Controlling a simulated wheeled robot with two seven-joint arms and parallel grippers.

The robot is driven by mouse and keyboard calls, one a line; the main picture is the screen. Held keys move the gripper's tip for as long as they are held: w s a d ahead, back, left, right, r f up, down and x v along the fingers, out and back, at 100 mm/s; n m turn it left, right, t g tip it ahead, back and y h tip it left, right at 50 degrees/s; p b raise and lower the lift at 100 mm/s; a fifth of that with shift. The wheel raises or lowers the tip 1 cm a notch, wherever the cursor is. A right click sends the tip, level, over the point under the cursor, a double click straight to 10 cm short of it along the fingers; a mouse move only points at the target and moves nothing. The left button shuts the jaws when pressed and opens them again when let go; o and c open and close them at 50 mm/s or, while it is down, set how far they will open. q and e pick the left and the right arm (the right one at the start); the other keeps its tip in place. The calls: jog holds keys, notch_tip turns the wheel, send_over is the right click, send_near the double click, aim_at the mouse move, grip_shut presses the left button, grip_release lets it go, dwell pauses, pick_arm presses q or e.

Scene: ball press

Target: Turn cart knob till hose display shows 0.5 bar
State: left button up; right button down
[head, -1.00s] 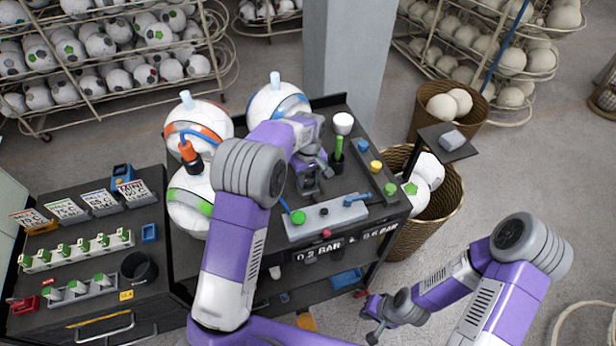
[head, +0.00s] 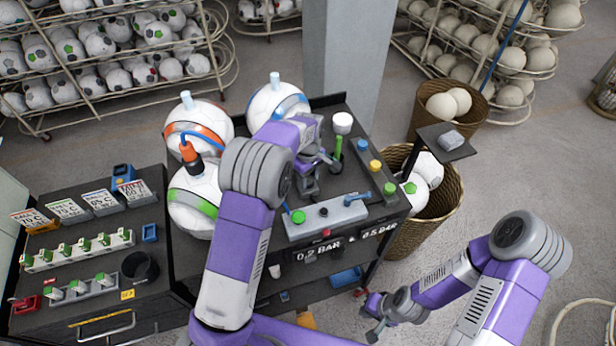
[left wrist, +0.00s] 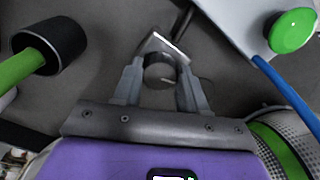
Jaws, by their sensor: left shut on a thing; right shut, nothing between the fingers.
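In the left wrist view, a dark round knob (left wrist: 158,73) sits between the fingertips of my left gripper (left wrist: 157,88), which is shut on it. A bright tilted plate (left wrist: 166,45) is just beyond the knob; I cannot tell whether it is a display. In the head view, my left gripper (head: 308,184) is low over the dark cart top (head: 352,184), and my arm hides part of it. A hose with an orange and black end (head: 191,156) stands by the balls; no pressure reading is legible. My right gripper (head: 374,332) is shut and empty, beside the cart.
A grey box with a green button (head: 298,217) stands near the cart's front edge, above "0.2 BAR" and "0.5 BAR" labels. A green-handled tool (head: 338,148) stands upright behind my left gripper. Balls line the left side; wicker baskets (head: 440,205) stand right.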

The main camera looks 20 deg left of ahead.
aim_at(308, 180)
pick_arm(q)
jog(key=shift+w+a+r, duration=0.1)
jog(key=shift+w+r, duration=0.1)
jog(key=shift+r, duration=0.05)
jog(key=o, duration=0.9)
jog(key=shift+o, duration=0.8)
jog(key=shift+s+f, duration=0.15)
jog(key=shift+r, duration=3.8)
